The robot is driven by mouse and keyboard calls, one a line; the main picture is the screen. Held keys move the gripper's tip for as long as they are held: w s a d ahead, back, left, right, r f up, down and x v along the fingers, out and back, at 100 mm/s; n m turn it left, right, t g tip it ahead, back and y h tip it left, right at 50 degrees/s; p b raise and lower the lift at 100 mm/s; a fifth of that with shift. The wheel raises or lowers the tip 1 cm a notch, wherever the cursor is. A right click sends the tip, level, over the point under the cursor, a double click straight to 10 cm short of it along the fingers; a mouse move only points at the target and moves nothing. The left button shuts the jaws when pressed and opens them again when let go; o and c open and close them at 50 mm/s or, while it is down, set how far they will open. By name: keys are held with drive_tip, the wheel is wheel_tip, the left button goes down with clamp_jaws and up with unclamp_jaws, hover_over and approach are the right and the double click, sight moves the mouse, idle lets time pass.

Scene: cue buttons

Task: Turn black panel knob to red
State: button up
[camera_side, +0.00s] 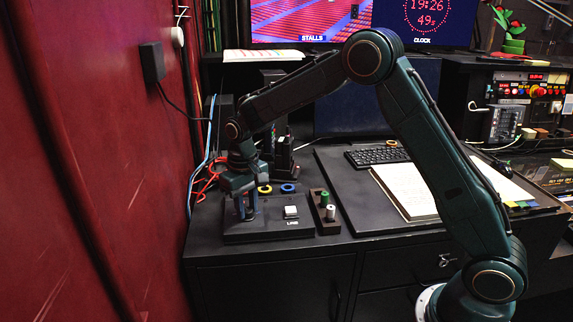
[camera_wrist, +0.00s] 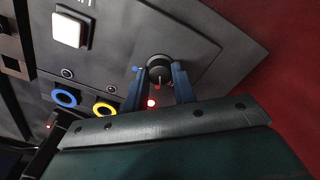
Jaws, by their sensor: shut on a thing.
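The black panel (camera_side: 268,231) lies on the desk at the lower left of the side view. Its round black knob (camera_wrist: 159,66) shows in the wrist view, with a thin pale mark on its face. My gripper (camera_side: 246,212) reaches down onto the panel's left part in the side view, hiding the knob there. In the wrist view its two blue fingers (camera_wrist: 159,78) are shut on the knob from both sides.
A white square button (camera_side: 291,211) sits on the panel, right of my gripper. A red wall (camera_side: 110,180) is close on the left.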

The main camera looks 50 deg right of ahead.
sight(247, 210)
drive_tip(key=shift+r+m, duration=0.1)
drive_tip(key=shift+m, duration=0.4)
drive_tip(key=o, duration=1)
wheel_tip(247, 210, up, 14)
drive_tip(key=shift+f, duration=0.1)
idle(0.5)
